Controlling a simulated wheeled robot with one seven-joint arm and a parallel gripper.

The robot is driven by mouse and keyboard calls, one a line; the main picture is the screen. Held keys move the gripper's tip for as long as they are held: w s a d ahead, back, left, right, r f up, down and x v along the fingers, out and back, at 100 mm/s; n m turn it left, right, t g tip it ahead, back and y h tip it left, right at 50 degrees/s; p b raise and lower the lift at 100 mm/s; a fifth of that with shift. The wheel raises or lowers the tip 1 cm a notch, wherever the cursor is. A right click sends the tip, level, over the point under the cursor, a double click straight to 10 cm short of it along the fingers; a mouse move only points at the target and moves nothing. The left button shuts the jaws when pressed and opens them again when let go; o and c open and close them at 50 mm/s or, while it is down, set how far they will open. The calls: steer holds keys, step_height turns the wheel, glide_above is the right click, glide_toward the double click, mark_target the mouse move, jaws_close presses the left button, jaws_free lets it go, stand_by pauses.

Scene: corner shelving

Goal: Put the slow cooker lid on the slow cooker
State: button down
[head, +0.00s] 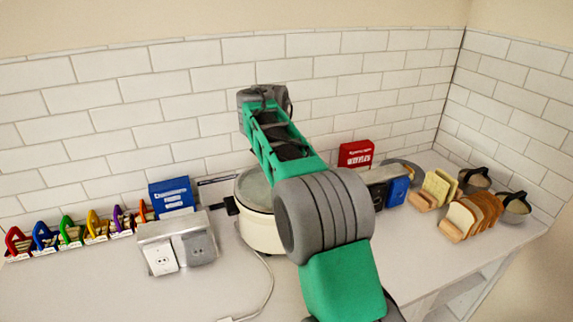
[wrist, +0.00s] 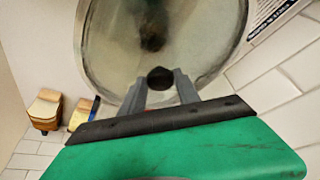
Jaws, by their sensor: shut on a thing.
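The slow cooker (head: 262,228) is a round cream pot on the counter near the wall, partly behind my arm. A greyish glassy round surface shows at its top; I cannot tell whether this is the lid or the pot's inside. In the wrist view, the slow cooker lid (wrist: 205,50) is a round clear glass disc with a pale rim and a dark knob. My gripper (wrist: 160,80) is shut on the knob, one grey finger on each side. In the head view my fingers are hidden by my arm.
A grey outlet box (head: 178,243) and blue box (head: 173,195) stand left of the cooker. A red box (head: 356,154), bread slices (head: 472,213) and lidded pots (head: 515,206) stand right. A white cord crosses the front counter.

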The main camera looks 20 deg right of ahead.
steer(key=c, duration=1.1)
jaws_free()
steer(key=o, duration=0.3)
steer(key=shift+f, duration=0.1)
